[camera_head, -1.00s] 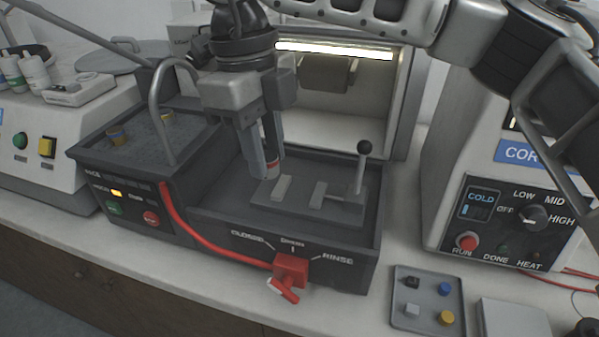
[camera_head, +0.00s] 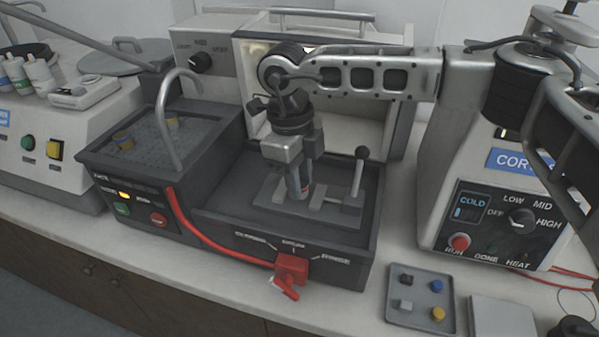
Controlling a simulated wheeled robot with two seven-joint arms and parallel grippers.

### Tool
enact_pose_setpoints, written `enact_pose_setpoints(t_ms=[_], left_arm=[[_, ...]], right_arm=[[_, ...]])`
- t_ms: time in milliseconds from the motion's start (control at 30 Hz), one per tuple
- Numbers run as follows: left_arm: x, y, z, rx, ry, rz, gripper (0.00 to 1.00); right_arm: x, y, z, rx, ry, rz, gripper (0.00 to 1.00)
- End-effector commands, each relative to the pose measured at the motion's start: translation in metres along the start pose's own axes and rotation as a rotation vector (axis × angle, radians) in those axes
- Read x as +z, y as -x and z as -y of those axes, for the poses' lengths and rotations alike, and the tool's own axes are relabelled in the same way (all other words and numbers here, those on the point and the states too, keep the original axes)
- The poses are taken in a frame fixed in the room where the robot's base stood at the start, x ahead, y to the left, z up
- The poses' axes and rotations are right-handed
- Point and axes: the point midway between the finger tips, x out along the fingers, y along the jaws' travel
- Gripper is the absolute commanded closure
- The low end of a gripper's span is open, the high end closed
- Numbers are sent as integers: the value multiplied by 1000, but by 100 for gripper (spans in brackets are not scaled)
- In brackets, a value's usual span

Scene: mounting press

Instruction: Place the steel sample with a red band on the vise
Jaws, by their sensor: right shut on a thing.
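My right gripper (camera_head: 299,190) points down over the vise (camera_head: 270,211) in the dark basin. It is shut on the steel sample with a red band (camera_head: 306,189); only a sliver of the sample and its red band shows beside the fingers. The sample's lower end is between or just above the two vise jaws, and I cannot tell whether it touches the vise base. The right jaw (camera_head: 317,198) shows; the left one is mostly behind the fingers. The vise lever (camera_head: 358,175) with a black ball stands upright at right. My left gripper is not in view.
The basin's front wall (camera_head: 270,245) carries a red valve handle (camera_head: 291,268). A curved tap (camera_head: 168,115) stands at left. A control box (camera_head: 500,220) stands at right. A grey tray (camera_head: 400,312) with several small coloured samples lies in front.

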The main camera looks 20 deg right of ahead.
Motion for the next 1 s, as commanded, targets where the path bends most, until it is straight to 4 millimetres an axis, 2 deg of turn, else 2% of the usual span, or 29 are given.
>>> enact_pose_setpoints(t_ms=[300,333,400,667,800,1000], left_arm=[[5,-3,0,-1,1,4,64],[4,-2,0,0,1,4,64],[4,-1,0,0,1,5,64],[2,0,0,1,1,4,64],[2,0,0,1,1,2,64],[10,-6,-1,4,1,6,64]], right_arm=[[1,-6,0,0,-1,0,99],[0,-4,0,-1,-1,0,65],[0,-4,0,0,-1,-1,52],[0,-2,0,0,0,-1,52],[1,6,0,-1,-1,1,52],[2,43,0,-3,0,5,52]])
